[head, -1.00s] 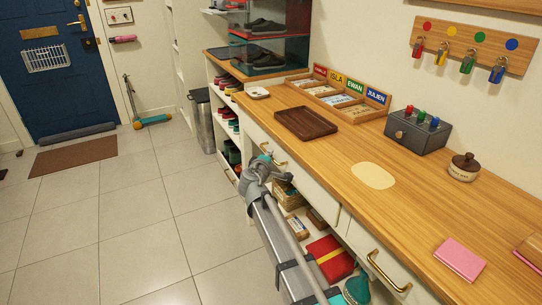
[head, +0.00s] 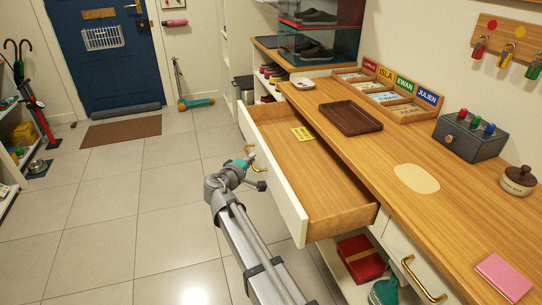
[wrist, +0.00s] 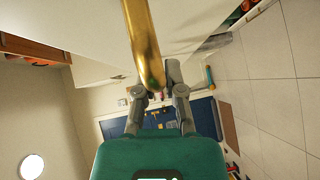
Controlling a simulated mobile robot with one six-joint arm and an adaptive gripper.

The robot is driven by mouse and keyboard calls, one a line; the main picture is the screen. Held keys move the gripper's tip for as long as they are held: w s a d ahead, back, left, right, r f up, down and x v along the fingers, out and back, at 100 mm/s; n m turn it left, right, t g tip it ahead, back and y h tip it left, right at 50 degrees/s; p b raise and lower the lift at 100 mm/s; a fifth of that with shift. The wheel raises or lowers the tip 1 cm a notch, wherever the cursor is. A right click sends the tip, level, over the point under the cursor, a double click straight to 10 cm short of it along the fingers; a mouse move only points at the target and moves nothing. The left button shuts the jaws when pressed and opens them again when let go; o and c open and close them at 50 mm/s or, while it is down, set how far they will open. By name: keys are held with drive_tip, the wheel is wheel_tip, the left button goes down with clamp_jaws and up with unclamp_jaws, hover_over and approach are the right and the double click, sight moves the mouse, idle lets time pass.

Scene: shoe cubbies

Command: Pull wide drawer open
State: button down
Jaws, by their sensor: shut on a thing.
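The wide drawer (head: 309,172) stands pulled out from the white cabinet under the wooden counter, its wooden inside open to view. Its brass handle (head: 260,166) is on the white front. My gripper (head: 251,160) is at this handle, outside the drawer front. In the wrist view the brass bar (wrist: 143,40) runs down to between the fingers of my gripper (wrist: 158,85), which are shut on it. The fingertips are small and partly hidden in the head view.
A yellow card (head: 303,133) lies in the drawer. A brown tray (head: 350,118), a grey box with coloured knobs (head: 470,135) and a pink notebook (head: 503,276) are on the counter (head: 375,160). A red box (head: 361,258) sits on the shelf below. The tiled floor (head: 110,220) at left is clear.

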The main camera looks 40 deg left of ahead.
drive_tip(key=shift+s+a, duration=0.6)
drive_tip(key=shift+s, duration=0.3)
drive_tip(key=shift+s+a, duration=0.55)
drive_tip(key=shift+s, duration=0.3)
drive_tip(key=c, duration=0.7)
unclamp_jaws()
